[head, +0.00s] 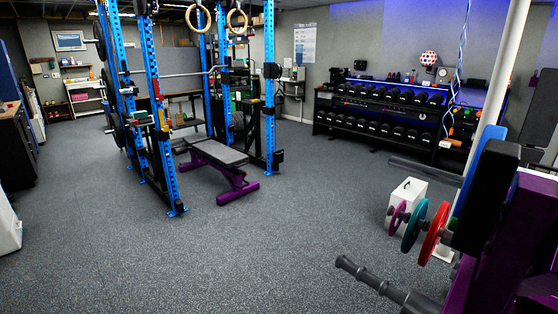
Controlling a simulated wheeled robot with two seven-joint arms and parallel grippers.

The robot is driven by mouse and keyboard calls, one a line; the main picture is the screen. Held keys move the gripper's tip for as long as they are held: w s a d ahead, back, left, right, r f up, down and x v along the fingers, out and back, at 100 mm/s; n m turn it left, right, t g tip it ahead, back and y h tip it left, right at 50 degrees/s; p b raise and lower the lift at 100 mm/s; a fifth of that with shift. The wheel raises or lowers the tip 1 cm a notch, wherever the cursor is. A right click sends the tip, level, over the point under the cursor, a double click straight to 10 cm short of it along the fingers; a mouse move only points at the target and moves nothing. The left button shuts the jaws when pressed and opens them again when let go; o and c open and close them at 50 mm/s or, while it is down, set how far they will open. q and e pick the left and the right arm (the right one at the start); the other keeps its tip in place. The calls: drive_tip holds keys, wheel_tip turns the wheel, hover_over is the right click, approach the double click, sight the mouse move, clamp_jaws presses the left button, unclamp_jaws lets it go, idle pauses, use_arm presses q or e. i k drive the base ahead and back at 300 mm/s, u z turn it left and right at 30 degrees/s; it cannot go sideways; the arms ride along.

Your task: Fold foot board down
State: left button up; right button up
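A purple and black machine (502,262) stands close at the right edge, cut off by the frame. It has a tall black padded panel (484,195) standing steeply, with blue parts behind it. I cannot tell whether this panel is the foot board. A dark ridged bar (372,282) sticks out to the left, low at the bottom right. Neither of my grippers is in view.
Purple, teal and red weight plates (413,226) hang left of the machine, near a white box (407,196). A dumbbell rack (380,112) lines the back wall. A blue power rack (160,110) and bench (218,152) stand at centre left. The front floor is clear.

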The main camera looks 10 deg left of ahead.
sight(278, 156)
drive_tip(key=u, duration=1.55)
drive_tip(key=i, duration=2.45)
drive_tip(key=z, duration=1.9)
drive_tip(key=i, duration=4.4)
